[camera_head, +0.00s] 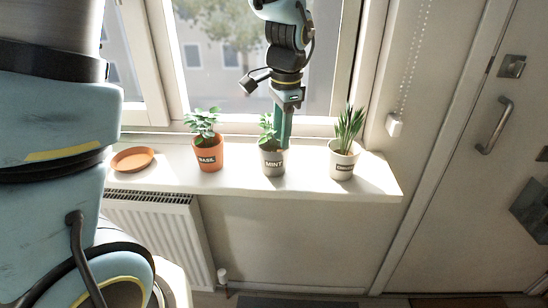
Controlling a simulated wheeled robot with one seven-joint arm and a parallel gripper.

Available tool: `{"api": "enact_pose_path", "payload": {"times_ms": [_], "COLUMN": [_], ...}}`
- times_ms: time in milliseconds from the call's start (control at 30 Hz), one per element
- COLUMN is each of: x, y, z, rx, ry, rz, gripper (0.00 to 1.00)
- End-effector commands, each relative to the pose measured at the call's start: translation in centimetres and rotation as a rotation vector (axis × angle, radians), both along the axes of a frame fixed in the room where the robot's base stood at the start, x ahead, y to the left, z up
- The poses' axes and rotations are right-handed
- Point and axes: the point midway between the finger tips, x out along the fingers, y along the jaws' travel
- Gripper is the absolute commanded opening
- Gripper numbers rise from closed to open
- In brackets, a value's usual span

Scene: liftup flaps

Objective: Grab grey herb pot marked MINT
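The grey herb pot (272,162) with a dark MINT label stands upright on the white windowsill, between two other pots. A leafy green plant (266,126) grows from it. My gripper (284,140) points down from above at the right side of the mint pot. Its finger overlaps the pot's right rim and hides part of the plant. I see it nearly edge-on, so I cannot tell whether its fingers are apart, or whether they touch the pot.
On the windowsill (235,182), an orange pot marked BASIL (208,157) stands left and a pale pot with spiky leaves (342,163) right. An orange saucer (132,160) lies at far left. The window is behind, a radiator (155,235) below, a door (480,180) at right.

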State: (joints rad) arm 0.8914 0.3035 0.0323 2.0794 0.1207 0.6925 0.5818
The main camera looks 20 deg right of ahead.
Motion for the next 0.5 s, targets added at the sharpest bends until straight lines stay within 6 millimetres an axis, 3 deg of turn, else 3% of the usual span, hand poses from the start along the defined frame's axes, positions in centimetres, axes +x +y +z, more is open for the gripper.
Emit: {"api": "enact_pose_path", "payload": {"times_ms": [300,500], "x": [0.4,0.5], "y": [-0.1,-0.1], "z": [-3.8,-4.1], "rx": [0.002,0.001], "ry": [0.001,0.0], "rz": [0.0,0.0], "gripper": [0.4,0.4]}}
